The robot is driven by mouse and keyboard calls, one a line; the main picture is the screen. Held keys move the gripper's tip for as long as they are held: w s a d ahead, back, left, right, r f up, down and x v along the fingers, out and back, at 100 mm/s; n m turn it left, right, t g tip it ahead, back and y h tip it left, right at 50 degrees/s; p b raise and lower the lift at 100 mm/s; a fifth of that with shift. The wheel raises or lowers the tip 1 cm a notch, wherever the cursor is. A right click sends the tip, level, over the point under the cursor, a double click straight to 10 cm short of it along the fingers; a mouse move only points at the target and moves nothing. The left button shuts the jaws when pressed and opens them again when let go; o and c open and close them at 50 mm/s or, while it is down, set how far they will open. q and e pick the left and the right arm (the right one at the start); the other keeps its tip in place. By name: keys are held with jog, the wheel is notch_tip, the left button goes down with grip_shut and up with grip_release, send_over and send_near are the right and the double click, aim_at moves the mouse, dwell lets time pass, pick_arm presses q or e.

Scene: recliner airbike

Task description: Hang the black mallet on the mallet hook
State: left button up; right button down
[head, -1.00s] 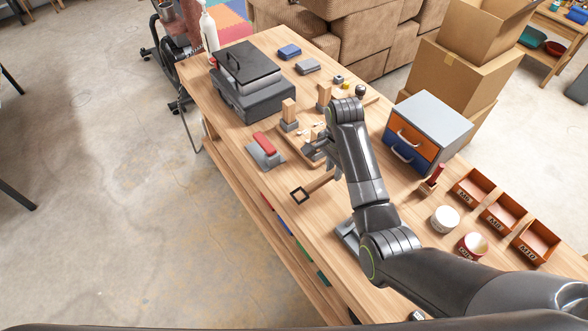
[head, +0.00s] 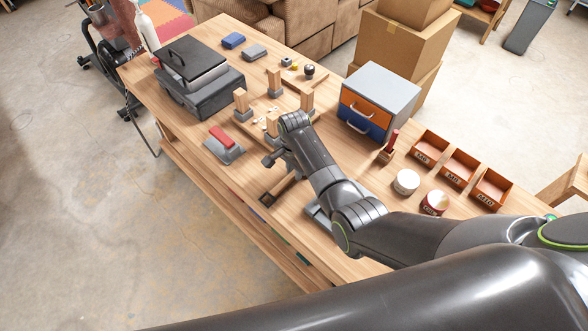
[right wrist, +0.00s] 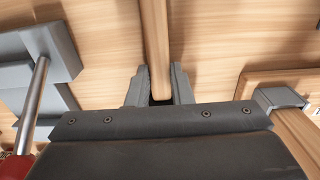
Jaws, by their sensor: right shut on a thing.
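The black mallet lies on the workbench near its front edge. Its dark, square-looking head (head: 267,200) is at the lower left in the head view, and its wooden handle (head: 283,186) runs up to the right gripper. My right gripper (head: 284,166) reaches down and is shut on that handle. In the right wrist view the wooden handle (right wrist: 155,45) passes between the two grey fingers of my right gripper (right wrist: 159,94); the head is outside that view. I cannot make out the mallet hook. My left gripper is not in view.
A wooden tray with posts (head: 242,103) stands behind the gripper. A red-handled grey block (head: 226,150) is left of it, a grey case (head: 200,88) beyond. A drawer box (head: 380,92), round tins (head: 406,182) and open bins (head: 430,150) stand to the right.

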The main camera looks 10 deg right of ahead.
jog(key=shift+f, duration=0.15)
jog(key=shift+f, duration=0.25)
jog(key=c, duration=1.3)
grip_release()
